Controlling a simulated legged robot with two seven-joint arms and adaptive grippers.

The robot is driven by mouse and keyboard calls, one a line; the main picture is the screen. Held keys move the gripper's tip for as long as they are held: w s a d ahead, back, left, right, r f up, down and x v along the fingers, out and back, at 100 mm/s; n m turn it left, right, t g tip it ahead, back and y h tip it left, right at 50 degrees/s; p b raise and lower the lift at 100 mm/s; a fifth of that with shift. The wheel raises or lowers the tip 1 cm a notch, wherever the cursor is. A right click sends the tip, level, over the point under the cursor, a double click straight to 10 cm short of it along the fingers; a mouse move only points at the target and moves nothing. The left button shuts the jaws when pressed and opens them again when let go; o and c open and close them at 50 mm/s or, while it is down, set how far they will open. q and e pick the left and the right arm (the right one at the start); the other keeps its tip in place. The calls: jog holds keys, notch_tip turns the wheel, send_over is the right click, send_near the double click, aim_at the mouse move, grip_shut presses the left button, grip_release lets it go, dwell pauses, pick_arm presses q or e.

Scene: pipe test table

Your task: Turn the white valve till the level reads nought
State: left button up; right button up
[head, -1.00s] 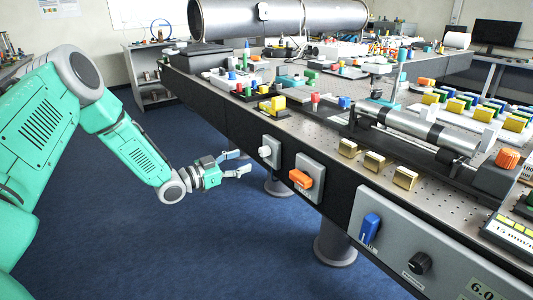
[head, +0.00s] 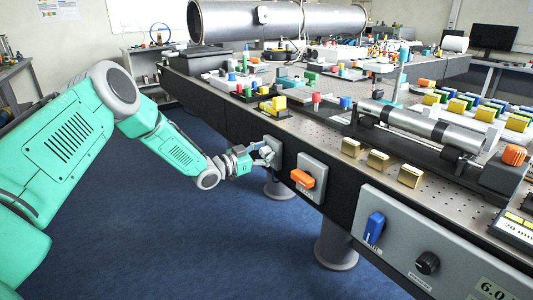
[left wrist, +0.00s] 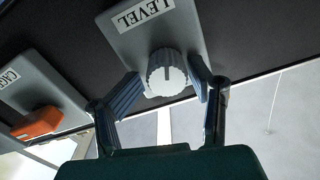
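The white valve (left wrist: 167,74) is a ribbed round knob with a dark pointer line, on a grey plate (left wrist: 192,22) marked LEVEL in the left wrist view. In the head view my left gripper (head: 265,154) is at this plate (head: 277,144) on the table's front side and mostly hides the knob. Its fingers are open, one on each side of the knob. The left wrist view shows a small gap at the right finger; contact at the left finger cannot be told. A display (head: 490,287) at the bottom right reads 6.0, partly cut off. My right gripper is out of view.
An orange handle (head: 302,178) on its own grey plate sits just right of the valve. Further right are a blue lever (head: 374,228) and a black knob (head: 427,263). A grey table leg (head: 336,245) stands below. The blue floor at left is clear.

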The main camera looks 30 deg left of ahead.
pick_arm(q)
jog(key=shift+a+f, duration=0.2)
jog(key=shift+a, duration=0.3)
jog(key=c, duration=0.7)
jog(key=shift+s+a+f, duration=0.1)
jog(key=shift+s+a, duration=0.05)
jog(key=shift+a, duration=0.3)
grip_shut()
jog(key=shift+c, duration=0.7)
grip_release()
jog(key=shift+d, duration=0.45)
jog(key=shift+a, duration=0.2)
jog(key=shift+d, duration=0.1)
jog(key=o, duration=1.1)
jog(key=shift+f, duration=0.1)
